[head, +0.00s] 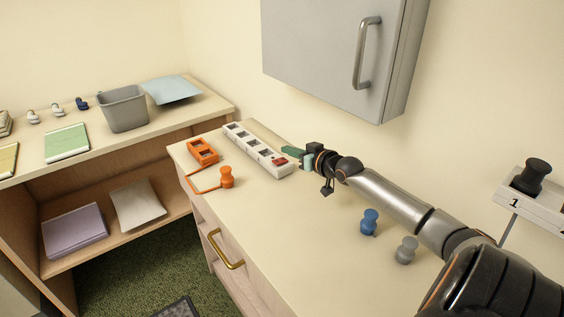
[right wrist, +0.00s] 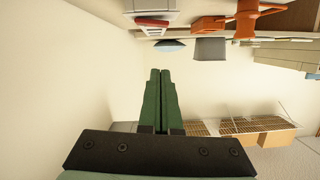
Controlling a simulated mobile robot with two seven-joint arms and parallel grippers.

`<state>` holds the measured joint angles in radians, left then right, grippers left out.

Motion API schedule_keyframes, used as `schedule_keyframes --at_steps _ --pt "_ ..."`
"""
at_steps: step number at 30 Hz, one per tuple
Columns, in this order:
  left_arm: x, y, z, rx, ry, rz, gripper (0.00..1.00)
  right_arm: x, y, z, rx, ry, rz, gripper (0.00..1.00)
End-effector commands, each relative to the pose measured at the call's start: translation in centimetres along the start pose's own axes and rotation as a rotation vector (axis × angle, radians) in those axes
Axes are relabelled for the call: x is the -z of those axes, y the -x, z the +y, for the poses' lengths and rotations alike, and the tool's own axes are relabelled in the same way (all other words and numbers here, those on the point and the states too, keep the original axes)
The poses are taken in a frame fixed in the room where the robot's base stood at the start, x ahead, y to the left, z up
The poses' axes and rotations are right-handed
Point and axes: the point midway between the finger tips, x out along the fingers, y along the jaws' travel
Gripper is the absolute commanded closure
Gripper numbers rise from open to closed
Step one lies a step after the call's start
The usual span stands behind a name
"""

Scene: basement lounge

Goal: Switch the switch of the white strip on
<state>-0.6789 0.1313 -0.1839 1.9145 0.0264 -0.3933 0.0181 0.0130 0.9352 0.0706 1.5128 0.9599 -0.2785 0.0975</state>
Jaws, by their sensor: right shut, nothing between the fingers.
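The white strip (head: 257,150) lies on the cabinet top near the wall, with several dark sockets in a row. Its red switch (head: 280,161) is at the end nearest my right gripper. My right gripper (head: 285,150) has green fingers and is shut and empty, with its tips close to the switch end of the strip. Whether they touch it I cannot tell. In the right wrist view the shut fingers point forward, and the strip (right wrist: 148,8) with its red switch (right wrist: 152,22) shows at the top, apart from the fingertips in the picture. My left gripper is not in view.
Blue (head: 369,222) and grey (head: 406,250) pawn shapes stand below my arm. A grey wall cabinet (head: 333,48) hangs above.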

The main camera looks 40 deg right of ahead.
Motion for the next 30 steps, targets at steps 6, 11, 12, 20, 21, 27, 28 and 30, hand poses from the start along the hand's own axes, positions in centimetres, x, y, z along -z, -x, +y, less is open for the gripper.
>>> schedule_keyframes --at_steps 6,11,12,20,21,27,28,30 --pt "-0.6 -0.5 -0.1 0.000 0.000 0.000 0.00 0.0 -2.5 0.0 -0.001 -0.001 0.003 1.00" --pt "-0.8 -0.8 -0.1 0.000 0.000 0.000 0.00 -1.5 -3.6 0.0 0.000 0.000 -0.004 1.00" --pt "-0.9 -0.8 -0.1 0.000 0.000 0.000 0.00 -2.0 -3.8 0.0 -0.001 -0.001 -0.003 1.00" --pt "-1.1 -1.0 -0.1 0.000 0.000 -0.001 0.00 -3.8 -4.2 0.0 0.000 0.000 0.000 1.00" --pt "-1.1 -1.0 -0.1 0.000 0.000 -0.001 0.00 -3.9 -4.2 0.0 0.000 0.001 0.000 1.00" --pt "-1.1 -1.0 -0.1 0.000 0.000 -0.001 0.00 -3.9 -4.2 0.0 0.000 0.001 0.000 1.00" --pt "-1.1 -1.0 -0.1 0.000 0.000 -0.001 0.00 -3.9 -4.2 0.0 0.000 0.001 0.000 1.00" --pt "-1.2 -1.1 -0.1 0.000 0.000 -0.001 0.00 -4.0 -4.2 0.0 0.000 0.001 0.000 1.00"
